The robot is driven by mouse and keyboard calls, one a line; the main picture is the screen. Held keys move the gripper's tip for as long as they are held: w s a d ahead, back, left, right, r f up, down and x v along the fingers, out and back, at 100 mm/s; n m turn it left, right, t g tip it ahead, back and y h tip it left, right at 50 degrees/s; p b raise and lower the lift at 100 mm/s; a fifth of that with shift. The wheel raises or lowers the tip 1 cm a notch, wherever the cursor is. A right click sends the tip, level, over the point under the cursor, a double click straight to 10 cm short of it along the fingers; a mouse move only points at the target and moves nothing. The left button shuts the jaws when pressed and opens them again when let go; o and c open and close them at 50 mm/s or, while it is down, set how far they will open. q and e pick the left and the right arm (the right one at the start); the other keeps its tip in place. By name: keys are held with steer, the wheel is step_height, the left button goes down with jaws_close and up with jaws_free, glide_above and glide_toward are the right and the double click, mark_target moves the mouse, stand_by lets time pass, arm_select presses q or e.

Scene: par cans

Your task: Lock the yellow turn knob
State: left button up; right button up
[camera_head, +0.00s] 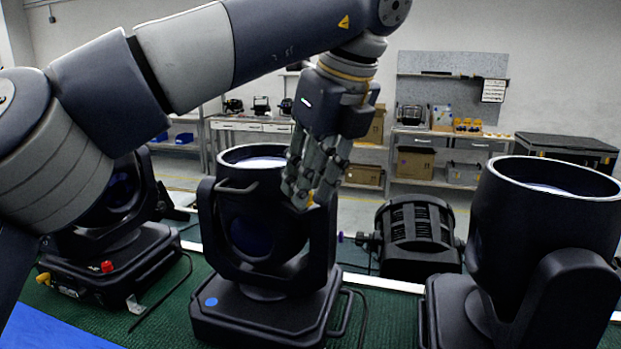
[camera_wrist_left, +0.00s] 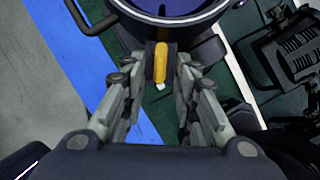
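The yellow turn knob (camera_wrist_left: 160,62) shows in the left wrist view as a narrow upright bar on the side of the middle par can (camera_wrist_left: 175,12). In the head view only a small bit of yellow (camera_head: 310,198) shows behind my fingers. My left gripper (camera_head: 307,196) is at the right side of the middle par can (camera_head: 250,215), near the top of its yoke arm. In the left wrist view its fingers (camera_wrist_left: 155,85) are apart, one on each side of the knob, with gaps visible. My right gripper is not in view.
Another par can (camera_head: 540,240) stands close on the right, and one (camera_head: 115,230) on the left, with a red knob (camera_head: 107,266). A ribbed black lamp (camera_head: 416,235) lies behind. The green mat (camera_head: 165,310) has little free room. Shelves stand farther back.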

arm_select(q)
steer(key=shift+r, duration=0.1)
steer(key=v, duration=0.7)
steer(key=shift+r, duration=0.15)
steer(key=shift+s, duration=0.1)
